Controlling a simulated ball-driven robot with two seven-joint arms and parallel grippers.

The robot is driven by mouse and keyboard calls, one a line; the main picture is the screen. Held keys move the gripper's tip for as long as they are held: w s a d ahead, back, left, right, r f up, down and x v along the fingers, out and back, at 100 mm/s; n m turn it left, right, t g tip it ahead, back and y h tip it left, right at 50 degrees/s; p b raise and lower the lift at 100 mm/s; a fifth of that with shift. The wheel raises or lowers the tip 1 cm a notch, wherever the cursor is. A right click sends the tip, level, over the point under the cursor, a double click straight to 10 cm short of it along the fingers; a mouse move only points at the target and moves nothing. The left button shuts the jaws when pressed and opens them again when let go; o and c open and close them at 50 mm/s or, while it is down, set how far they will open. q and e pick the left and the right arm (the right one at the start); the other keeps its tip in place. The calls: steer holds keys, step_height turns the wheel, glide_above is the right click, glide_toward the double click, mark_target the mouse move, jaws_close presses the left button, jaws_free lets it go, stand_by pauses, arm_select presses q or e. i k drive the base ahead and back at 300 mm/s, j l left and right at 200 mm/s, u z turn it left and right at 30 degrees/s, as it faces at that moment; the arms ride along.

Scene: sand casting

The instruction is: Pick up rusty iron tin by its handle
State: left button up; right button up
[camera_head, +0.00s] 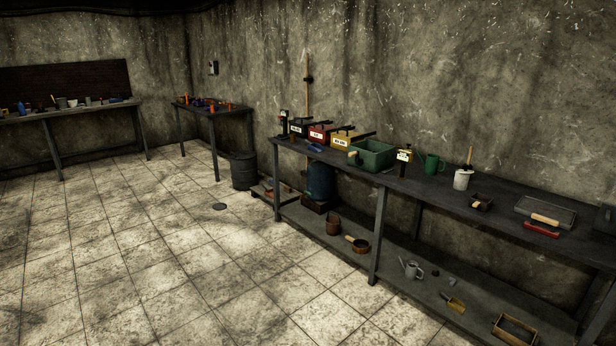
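On the lower shelf of the long workbench at right, a rust-brown round pan (361,247) sits with a pale handle pointing up and left. Just left of it stands a rust-brown bucket-like can (333,226). Either could be the rusty iron tin; I cannot tell which at this size. Both rest on the shelf, apart from any gripper. Neither of my grippers is in view, so whether they are open or shut does not show.
The workbench top (425,187) holds labelled boxes, a green bin (372,154), a green can (432,164) and a white pot (462,179). A bench leg (378,236) stands just right of the pan. A barrel (244,172) stands farther back.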

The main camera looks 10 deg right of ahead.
mark_target(479, 204)
steer(key=i+l+z, duration=0.2)
steer(key=i+z, duration=0.6)
steer(key=i+j+z, duration=0.15)
steer(key=i+z, duration=0.2)
steer(key=i, duration=0.15)
steer(key=i+j+z, duration=0.2)
steer(key=i+z, duration=0.2)
steer(key=i, duration=0.05)
